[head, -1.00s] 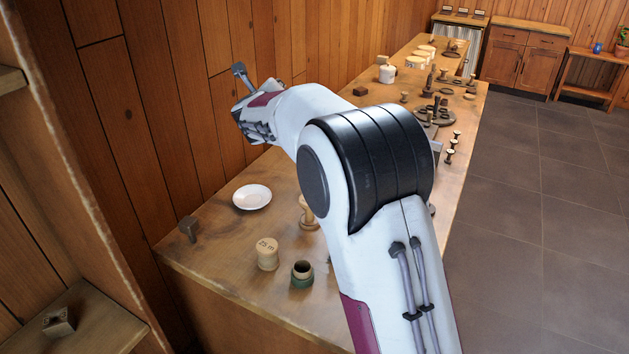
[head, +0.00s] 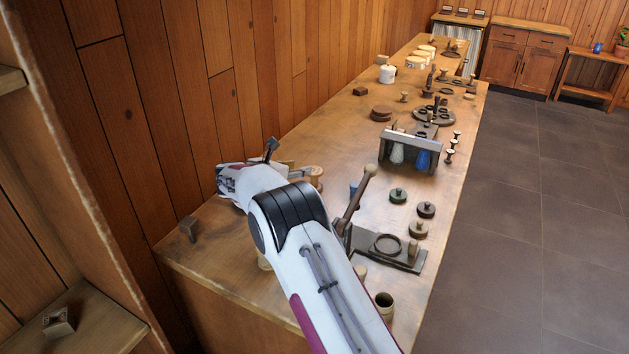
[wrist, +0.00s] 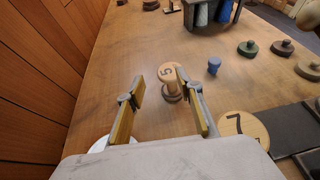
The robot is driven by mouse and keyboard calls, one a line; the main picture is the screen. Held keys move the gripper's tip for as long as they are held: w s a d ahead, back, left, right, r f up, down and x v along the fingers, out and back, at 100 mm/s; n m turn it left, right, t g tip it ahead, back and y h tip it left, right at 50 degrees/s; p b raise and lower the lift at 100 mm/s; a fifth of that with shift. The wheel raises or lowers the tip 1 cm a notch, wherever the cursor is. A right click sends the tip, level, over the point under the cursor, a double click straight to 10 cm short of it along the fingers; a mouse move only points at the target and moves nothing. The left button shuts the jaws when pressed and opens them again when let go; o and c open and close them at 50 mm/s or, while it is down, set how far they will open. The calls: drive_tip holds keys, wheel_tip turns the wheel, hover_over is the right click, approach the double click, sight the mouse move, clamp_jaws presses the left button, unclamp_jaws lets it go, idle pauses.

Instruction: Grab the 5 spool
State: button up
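The 5 spool (wrist: 168,76), pale wood with a dark 5 on its top, stands on the bench in the wrist view. My gripper (wrist: 160,82) is open, with its yellow-padded fingers apart on either side of the spool in the picture; no contact shows. A wooden spool (head: 315,175) beside my gripper (head: 284,160) in the head view appears to be the same one, partly hidden. A larger spool marked 7 (wrist: 243,127) stands to the right of the right finger.
A small blue piece (wrist: 214,66) stands right of the 5 spool. A dark stand with a lever (head: 392,246) and round knobbed pieces (head: 397,195) lie further right. A white plate (wrist: 97,144) shows low left. The wooden wall (wrist: 45,80) borders the bench at left.

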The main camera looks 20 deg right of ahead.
sight(315, 178)
drive_tip(key=shift+m+g, duration=0.6)
drive_tip(key=shift+m, duration=0.3)
drive_tip(key=f, duration=0.2)
drive_tip(key=s+f, duration=0.1)
drive_tip(key=shift+s+d+f, duration=0.15)
drive_tip(key=shift+s+f, duration=0.05)
drive_tip(key=shift+f, duration=0.2)
drive_tip(key=shift+x, duration=1.3)
drive_tip(key=shift+d, duration=0.15)
drive_tip(key=shift+r+x, duration=0.1)
drive_tip(key=shift+x, duration=1.15)
drive_tip(key=shift+r+x, duration=0.15)
drive_tip(key=shift+x, duration=1.15)
clamp_jaws()
